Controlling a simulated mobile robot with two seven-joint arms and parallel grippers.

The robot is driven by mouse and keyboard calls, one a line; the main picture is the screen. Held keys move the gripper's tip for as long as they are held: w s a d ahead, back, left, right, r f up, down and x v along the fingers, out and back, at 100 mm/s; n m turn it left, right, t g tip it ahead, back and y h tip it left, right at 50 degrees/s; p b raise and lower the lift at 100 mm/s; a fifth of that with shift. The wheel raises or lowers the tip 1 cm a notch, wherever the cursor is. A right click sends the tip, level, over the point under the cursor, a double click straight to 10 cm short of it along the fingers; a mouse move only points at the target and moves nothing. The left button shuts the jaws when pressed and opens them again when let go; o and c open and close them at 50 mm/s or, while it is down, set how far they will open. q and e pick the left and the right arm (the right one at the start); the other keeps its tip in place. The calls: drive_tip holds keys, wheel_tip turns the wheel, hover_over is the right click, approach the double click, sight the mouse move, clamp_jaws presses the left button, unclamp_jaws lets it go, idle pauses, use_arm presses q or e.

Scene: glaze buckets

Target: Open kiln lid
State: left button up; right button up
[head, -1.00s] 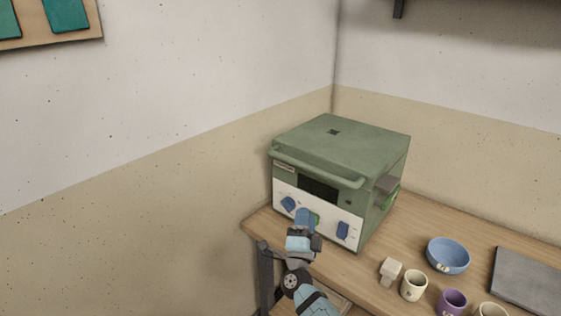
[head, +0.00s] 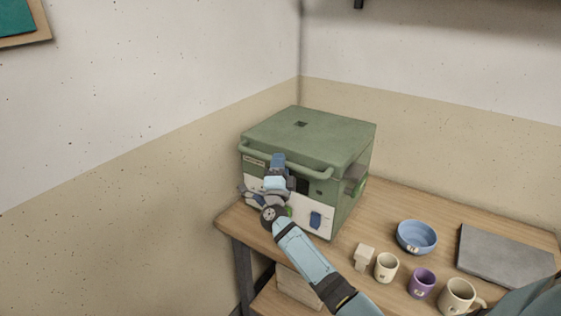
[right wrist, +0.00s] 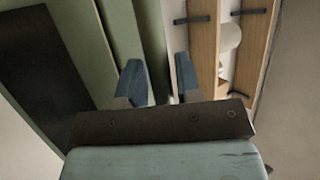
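The green kiln (head: 340,200) stands on the wooden table against the corner. Its lid (head: 325,135) is down flat, with a green bar handle (head: 310,170) along the front edge. The front panel is pale, with blue knobs and a dark display partly hidden by my arm. My right gripper (head: 278,160) is at the left-middle part of the handle, in front of the kiln. In the right wrist view its two blue fingers (right wrist: 160,82) are apart, with green kiln parts beyond; I cannot tell whether the handle lies between them. My left gripper is out of view.
Right of the kiln on the table (head: 390,210) are a blue bowl (head: 416,238), a small pale block (head: 364,256), a cream cup (head: 387,267), a purple cup (head: 422,283), a cream mug (head: 458,297) and a grey slab (head: 505,250). Walls stand close behind and left.

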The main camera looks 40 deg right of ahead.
drive_tip(key=shift+w+d+r, duration=0.1)
drive_tip(key=shift+w+d, duration=0.05)
clamp_jaws()
